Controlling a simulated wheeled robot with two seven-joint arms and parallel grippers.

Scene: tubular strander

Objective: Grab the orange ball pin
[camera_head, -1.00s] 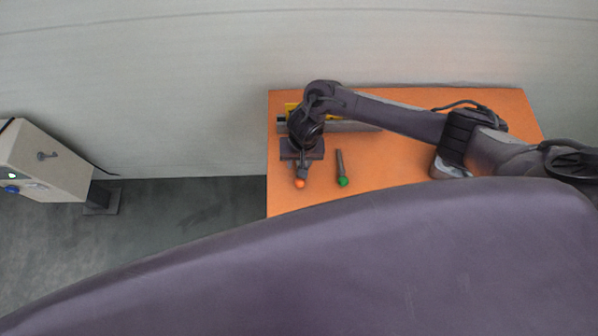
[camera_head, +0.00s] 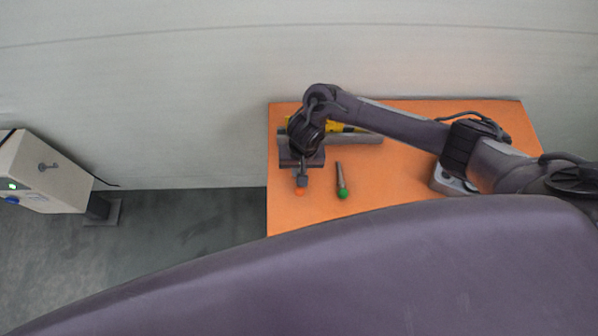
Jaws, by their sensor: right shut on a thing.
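The orange ball pin (camera_head: 299,192) is at the left part of the orange table (camera_head: 390,185). Only its small orange ball shows; the rest is hidden under my right gripper. My right gripper (camera_head: 301,182) points toward the front of the table and is shut on the orange ball pin. The green ball pin (camera_head: 342,188) lies to the right of it, with its dark shaft pointing to the back and its green ball to the front. My left gripper is not in view.
A grey rail with a yellow part (camera_head: 345,133) lies behind the pins, partly under my right arm. A grey box (camera_head: 450,182) sits to the right. A beige cabinet (camera_head: 45,168) stands at the far left, apart from the table. A pale wall is behind.

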